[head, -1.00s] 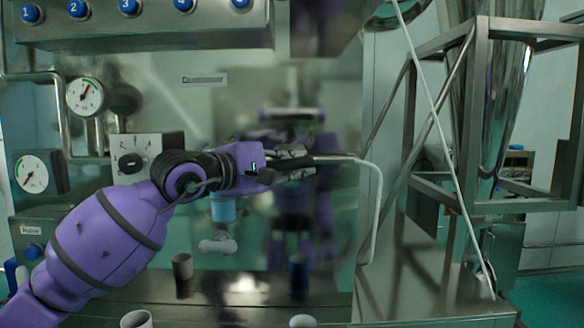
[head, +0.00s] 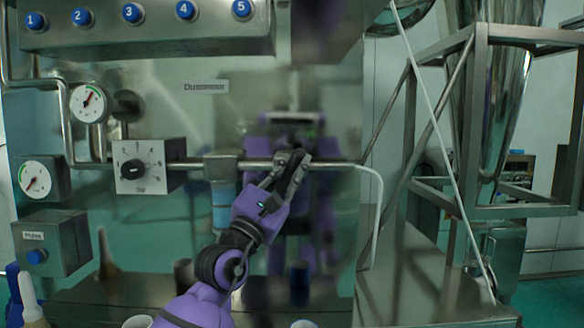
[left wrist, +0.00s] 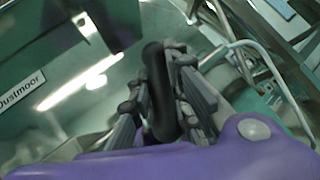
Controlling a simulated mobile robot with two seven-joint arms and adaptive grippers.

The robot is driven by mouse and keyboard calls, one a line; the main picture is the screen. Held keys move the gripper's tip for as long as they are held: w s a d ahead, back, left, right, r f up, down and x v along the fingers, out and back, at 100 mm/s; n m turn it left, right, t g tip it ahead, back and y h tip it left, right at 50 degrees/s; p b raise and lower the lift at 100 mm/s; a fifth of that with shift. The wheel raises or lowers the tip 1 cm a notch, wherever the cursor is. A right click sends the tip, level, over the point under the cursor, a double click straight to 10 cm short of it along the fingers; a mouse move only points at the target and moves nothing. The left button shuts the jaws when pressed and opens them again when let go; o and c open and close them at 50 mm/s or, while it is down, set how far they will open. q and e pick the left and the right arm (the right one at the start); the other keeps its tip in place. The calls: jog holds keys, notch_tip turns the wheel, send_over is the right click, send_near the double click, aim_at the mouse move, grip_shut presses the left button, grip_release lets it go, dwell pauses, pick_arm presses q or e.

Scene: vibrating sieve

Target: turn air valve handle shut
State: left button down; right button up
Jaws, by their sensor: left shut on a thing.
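The black valve handle (left wrist: 155,90) sits between the grey fingers of my left gripper (left wrist: 160,100) in the left wrist view. In the head view my left gripper (head: 287,173) reaches up from below and is shut on the handle at the horizontal metal pipe (head: 335,163). Its fingers cover much of the handle there, which slants up and to the right. The valve body is mostly hidden. My right gripper is not in view; the purple shape behind is a blurred reflection in the steel panel.
A dial box (head: 150,166) and two gauges (head: 88,103) (head: 41,177) are at the left. Numbered blue buttons (head: 131,13) line the box above. A white hose (head: 380,205) bends down from the pipe's right end. A metal frame (head: 480,110) stands at the right.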

pick_arm(q)
jog(key=n+t+y, duration=0.2)
jog(key=n, duration=0.1)
jog(key=n+t+y, duration=0.2)
jog(key=n+y, duration=0.1)
jog(key=n, duration=0.1)
jog(key=n+t+y, duration=0.2)
jog(key=n+y, duration=0.1)
jog(key=n, duration=0.1)
jog(key=shift+a+n+y, duration=0.1)
jog(key=shift+n+y, duration=0.4)
jog(key=shift+y, duration=0.1)
jog(key=c, duration=1.6)
grip_release()
jog(key=shift+c, duration=0.2)
jog(key=v, duration=1.2)
jog(key=shift+w+f, duration=0.1)
